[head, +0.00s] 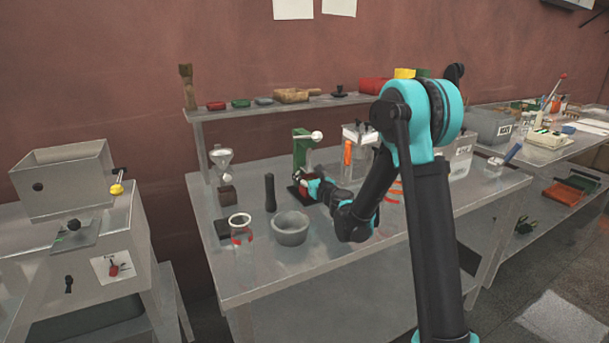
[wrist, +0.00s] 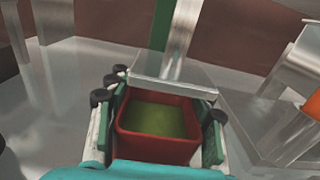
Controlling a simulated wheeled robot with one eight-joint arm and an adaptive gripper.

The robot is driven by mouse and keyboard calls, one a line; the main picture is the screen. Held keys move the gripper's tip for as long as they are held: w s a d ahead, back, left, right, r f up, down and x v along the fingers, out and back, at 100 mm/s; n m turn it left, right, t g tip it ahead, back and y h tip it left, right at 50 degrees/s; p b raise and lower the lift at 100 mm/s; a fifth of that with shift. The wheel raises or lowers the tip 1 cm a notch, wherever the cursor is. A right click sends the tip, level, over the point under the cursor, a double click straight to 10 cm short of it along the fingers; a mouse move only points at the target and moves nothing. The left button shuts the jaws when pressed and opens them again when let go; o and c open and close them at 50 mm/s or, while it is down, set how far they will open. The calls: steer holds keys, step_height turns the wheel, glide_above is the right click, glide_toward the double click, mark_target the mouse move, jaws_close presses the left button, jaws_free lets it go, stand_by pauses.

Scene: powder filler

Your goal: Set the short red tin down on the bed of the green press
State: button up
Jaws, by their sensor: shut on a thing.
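The short red tin (wrist: 160,135) is an open-topped red box with dull green contents at its bottom, seen from above in the wrist view. My gripper (wrist: 160,128) has one finger on each side of the tin and is shut on it. The green press (head: 301,148) stands on the metal bench in the head view, with a white ball on its lever. In the wrist view the press's metal plate (wrist: 172,75) is just beyond the tin. I cannot tell whether the tin touches the bed.
A funnel stand (head: 222,160) is further left. A clear box with an orange part (head: 356,150) stands right of the press. The bench's front is bare.

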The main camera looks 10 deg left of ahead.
steer(key=o, duration=1.6)
